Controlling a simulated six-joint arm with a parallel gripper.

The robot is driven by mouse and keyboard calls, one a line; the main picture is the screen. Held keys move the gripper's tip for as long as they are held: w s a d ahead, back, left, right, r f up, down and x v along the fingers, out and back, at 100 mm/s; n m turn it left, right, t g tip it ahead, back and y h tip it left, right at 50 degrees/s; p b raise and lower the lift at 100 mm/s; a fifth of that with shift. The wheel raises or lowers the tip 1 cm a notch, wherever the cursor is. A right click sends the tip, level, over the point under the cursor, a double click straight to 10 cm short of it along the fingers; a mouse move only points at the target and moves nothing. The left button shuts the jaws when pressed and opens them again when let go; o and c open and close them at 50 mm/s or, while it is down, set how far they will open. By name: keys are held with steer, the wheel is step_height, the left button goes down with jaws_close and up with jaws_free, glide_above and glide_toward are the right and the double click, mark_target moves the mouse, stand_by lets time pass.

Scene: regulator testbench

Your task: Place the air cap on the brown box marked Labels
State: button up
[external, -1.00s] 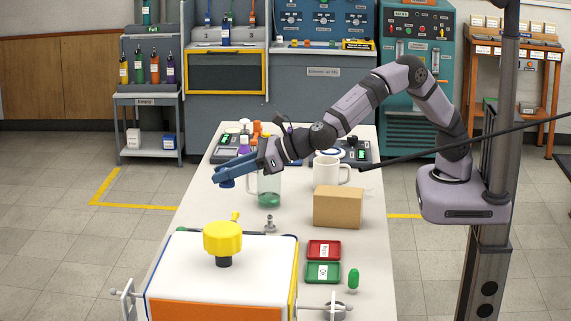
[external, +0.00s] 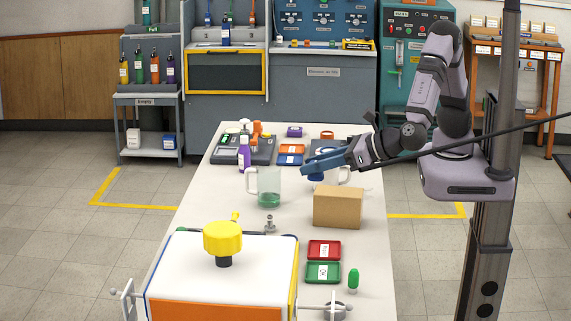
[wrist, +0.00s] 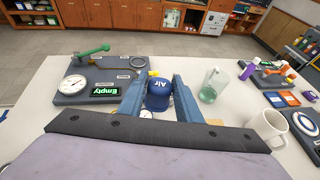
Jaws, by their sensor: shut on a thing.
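My gripper (external: 308,168) is shut on the blue air cap (external: 317,178). In the wrist view the cap (wrist: 158,101), marked "Air", sits between the two blue fingers. The cap is held in the air above the table. The brown box (external: 338,208) stands on the right side of the table, in front of the white mug. In the external view the cap appears just above and to the left of the box's top. No Labels marking is readable on the box's visible side.
A white mug (wrist: 266,128) and a glass jug (external: 268,188) with green liquid stand near the box. Red (external: 324,250) and green (external: 323,272) trays lie in front of it. A white unit with a yellow knob (external: 223,237) fills the near left.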

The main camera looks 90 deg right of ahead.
steer(key=s+d+f+m+g+h, duration=0.15)
steer(key=s+d+m+h, duration=0.25)
steer(key=d, duration=0.6)
step_height(320, 180, up, 2)
steer(key=m+g+h, duration=0.2)
steer(key=m+h, duration=0.1)
glide_above(339, 191)
steer(key=shift+f+p, duration=0.65)
steer(key=shift+f, duration=4.25)
steer(key=shift+f, duration=0.1)
steer(key=o, duration=1)
steer(key=shift+o, duration=0.2)
